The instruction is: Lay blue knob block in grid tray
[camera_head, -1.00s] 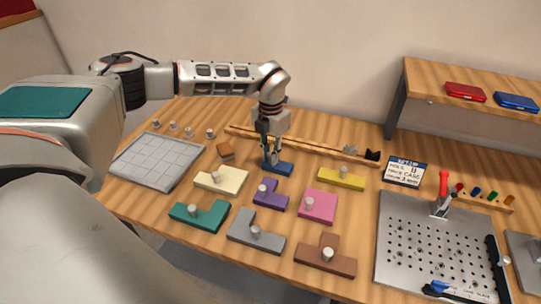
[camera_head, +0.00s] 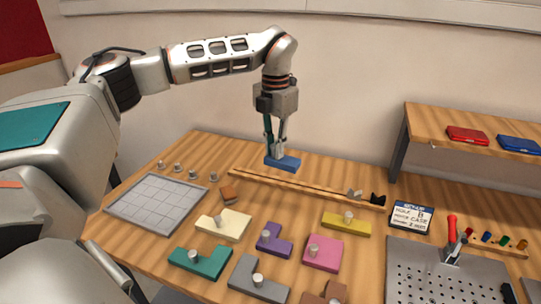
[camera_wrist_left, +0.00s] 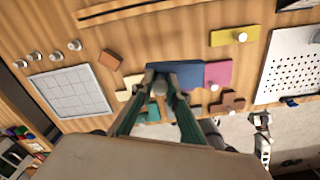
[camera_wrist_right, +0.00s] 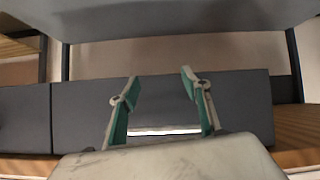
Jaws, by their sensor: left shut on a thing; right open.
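The blue knob block (camera_head: 283,163) hangs in the air above the back part of the table. My left gripper (camera_head: 277,150) is shut on its knob, with the block below the fingers. In the left wrist view the blue block (camera_wrist_left: 188,72) shows between and beyond the fingertips (camera_wrist_left: 162,90). The grid tray (camera_head: 157,203) lies flat at the left of the table, and it looks empty. It also shows in the left wrist view (camera_wrist_left: 70,92). My right gripper (camera_wrist_right: 164,100) is open and empty, facing grey drawer-like panels, away from the blocks.
Several knob blocks lie on the table: cream (camera_head: 222,225), purple (camera_head: 274,240), pink (camera_head: 323,253), yellow (camera_head: 346,223), teal (camera_head: 200,262) and grey (camera_head: 258,280). A small brown block (camera_head: 228,194) lies right of the tray. A wooden rail (camera_head: 300,188) runs behind them.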

